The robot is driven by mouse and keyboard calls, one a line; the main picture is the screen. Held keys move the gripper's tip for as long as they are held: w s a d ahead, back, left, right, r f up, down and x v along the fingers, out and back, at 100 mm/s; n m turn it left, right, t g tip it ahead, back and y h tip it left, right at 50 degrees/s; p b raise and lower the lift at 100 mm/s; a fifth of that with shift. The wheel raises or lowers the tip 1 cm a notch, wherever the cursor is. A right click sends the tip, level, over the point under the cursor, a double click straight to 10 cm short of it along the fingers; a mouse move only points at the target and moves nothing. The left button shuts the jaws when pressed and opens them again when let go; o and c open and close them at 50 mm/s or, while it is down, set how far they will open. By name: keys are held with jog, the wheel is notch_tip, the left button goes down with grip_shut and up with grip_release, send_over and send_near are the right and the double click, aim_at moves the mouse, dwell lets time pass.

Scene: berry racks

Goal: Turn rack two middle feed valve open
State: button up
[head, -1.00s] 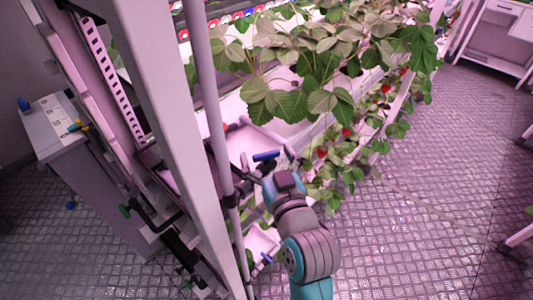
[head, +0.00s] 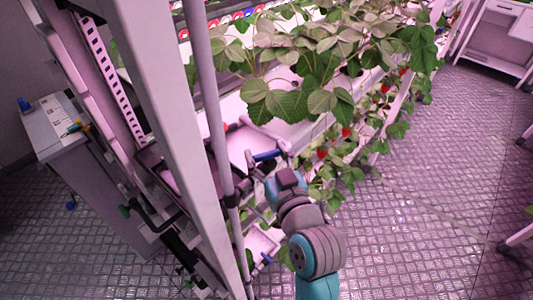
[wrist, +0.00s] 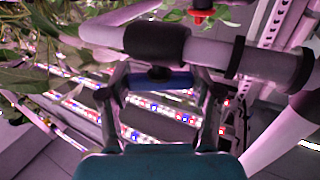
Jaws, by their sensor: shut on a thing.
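The middle feed valve's blue lever handle (head: 267,155) is on the pipework beside the rack's upright pipe, at the rack's near end. It also shows in the wrist view (wrist: 160,82), lying crosswise below a dark collar on a pale pipe. My gripper (wrist: 158,90) has one finger at each end of the blue handle and is shut on it. In the head view my gripper is at the handle, with the fingers largely hidden by my wrist and the pipework. The valve body is mostly hidden, so I cannot tell its exact angle.
Another blue handle (head: 266,259) sits lower on the same rack. The pale upright pipe (head: 213,110) and post stand close on the left. Strawberry plants (head: 310,85) crowd the right. A grey cabinet (head: 85,165) stands at far left. Floor at the right is open.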

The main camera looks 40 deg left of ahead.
jog(key=shift+n+g+y, duration=0.65)
jog(key=shift+n+g, duration=0.65)
jog(key=shift+g, duration=0.6)
jog(key=shift+n+g+y, duration=0.65)
jog(key=shift+n+g, duration=0.65)
jog(key=shift+g, duration=0.6)
jog(key=o, duration=1.2)
jog(key=shift+c, duration=0.2)
jog(key=shift+d, duration=0.1)
jog(key=d, duration=1.1)
jog(key=shift+s+d, duration=0.35)
jog(key=shift+d, duration=0.05)
